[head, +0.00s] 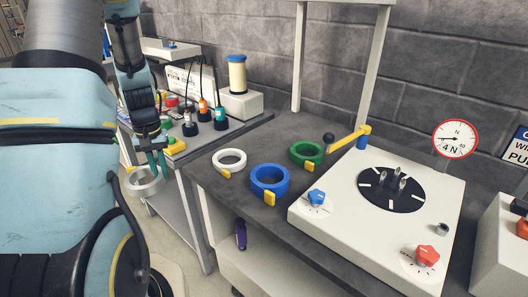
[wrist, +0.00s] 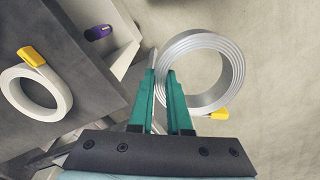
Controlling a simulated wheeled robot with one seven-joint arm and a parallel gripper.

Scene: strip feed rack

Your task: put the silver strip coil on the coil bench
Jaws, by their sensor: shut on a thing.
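The silver strip coil (head: 142,182) hangs at the left in the head view, in front of the smaller bench and over the floor. It also shows in the wrist view (wrist: 237,72), with a yellow clip at its lower edge. My gripper (wrist: 162,78) is shut on the coil's wall, one green finger outside the ring and one inside. The dark bench (head: 232,206), which bears white, blue and green coils, is to the right, apart from the held coil.
The white coil (head: 229,160), blue coil (head: 269,182) and green coil (head: 306,154) lie on the dark bench beside a white machine (head: 345,220) with knobs and a yellow lever. Bottles and a spool crowd the smaller bench (head: 190,145). A purple item (head: 241,236) is on the lower shelf.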

